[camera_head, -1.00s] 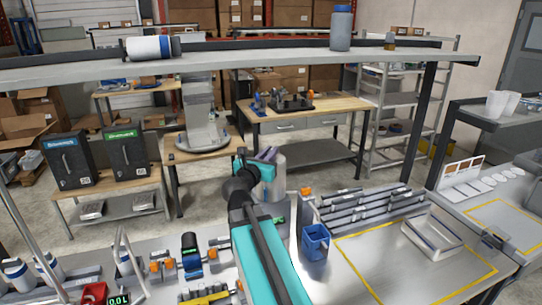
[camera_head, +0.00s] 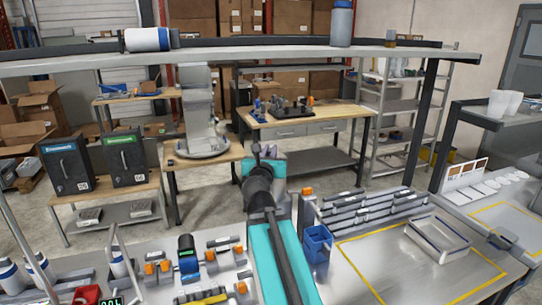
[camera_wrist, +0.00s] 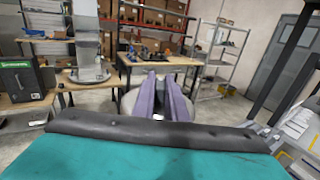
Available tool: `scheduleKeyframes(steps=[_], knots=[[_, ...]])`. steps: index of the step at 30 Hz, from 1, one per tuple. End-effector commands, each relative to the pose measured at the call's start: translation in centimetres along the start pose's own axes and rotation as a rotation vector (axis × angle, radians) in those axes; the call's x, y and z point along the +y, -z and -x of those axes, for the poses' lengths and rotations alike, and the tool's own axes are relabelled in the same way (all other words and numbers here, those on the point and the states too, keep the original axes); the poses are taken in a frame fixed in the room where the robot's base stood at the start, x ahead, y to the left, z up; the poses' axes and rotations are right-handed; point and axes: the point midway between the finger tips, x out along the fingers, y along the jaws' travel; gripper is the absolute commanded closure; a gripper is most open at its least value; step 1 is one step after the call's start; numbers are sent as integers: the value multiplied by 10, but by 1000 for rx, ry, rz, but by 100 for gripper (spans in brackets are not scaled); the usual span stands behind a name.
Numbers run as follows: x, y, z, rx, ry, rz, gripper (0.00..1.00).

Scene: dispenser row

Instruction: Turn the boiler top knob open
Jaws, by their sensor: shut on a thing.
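The boiler is a grey metal cylinder largely hidden behind my arm in the head view. Its round pale top (camera_wrist: 129,101) shows on both sides of my purple fingers in the wrist view. My gripper (camera_head: 267,152) is over the boiler top, and its fingers also show in the wrist view (camera_wrist: 158,78). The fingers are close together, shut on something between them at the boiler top. The top knob itself is hidden by the fingers, so I cannot see its angle.
A blue container (camera_head: 317,243) and a grey rack (camera_head: 362,212) stand right of my arm. A white tray (camera_head: 438,238) lies farther right. Valves and small fittings crowd the bench at left. A long shelf (camera_head: 230,58) spans above, with a bottle (camera_head: 341,24).

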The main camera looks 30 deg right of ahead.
Motion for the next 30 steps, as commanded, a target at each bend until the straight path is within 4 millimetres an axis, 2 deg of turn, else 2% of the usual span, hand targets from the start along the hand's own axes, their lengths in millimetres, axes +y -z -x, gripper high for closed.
scheduleKeyframes(steps=[30], knots=[[0, 0, -1, 1, -103, 1, 100]])
